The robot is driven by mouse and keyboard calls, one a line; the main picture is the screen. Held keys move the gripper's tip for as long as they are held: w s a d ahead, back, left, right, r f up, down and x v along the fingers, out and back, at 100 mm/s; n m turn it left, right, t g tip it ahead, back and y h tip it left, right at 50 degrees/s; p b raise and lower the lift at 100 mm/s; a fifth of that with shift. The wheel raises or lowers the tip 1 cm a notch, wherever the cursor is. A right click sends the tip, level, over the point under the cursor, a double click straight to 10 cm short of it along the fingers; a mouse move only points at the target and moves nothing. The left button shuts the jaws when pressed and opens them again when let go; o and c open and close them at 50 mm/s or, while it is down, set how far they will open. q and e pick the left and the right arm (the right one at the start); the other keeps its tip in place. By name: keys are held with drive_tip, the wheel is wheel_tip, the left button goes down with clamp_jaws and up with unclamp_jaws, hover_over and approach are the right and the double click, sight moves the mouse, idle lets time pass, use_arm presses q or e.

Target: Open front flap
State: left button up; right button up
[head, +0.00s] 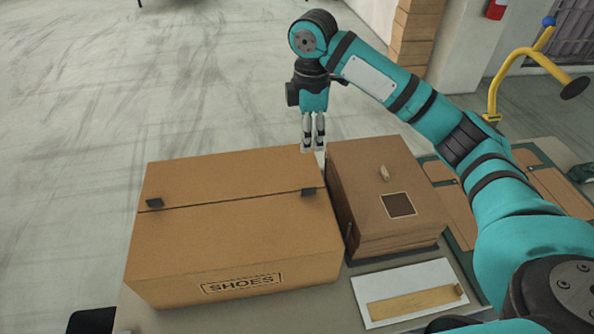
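A large brown cardboard box (235,235) marked SHOES stands on the table. Its top is closed: a back flap (235,170) and a front flap (235,225) lie flat and meet at a seam across the top. Two small black tabs sit at the seam, a left tab (155,203) and a right tab (308,192). My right gripper (312,149) points down near the box's back right corner, with its fingers close together and nothing seen between them. Whether they are fully shut is unclear. My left gripper is not in view.
Flat brown panels (450,195) lie at the right. My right arm spans the right side.

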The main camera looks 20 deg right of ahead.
wheel_tip(320, 180, down, 16)
drive_tip(key=p, duration=0.2)
drive_tip(key=shift+s+p, duration=0.1)
drive_tip(key=shift+p, duration=0.25)
drive_tip(key=shift+f, duration=0.45)
clamp_jaws()
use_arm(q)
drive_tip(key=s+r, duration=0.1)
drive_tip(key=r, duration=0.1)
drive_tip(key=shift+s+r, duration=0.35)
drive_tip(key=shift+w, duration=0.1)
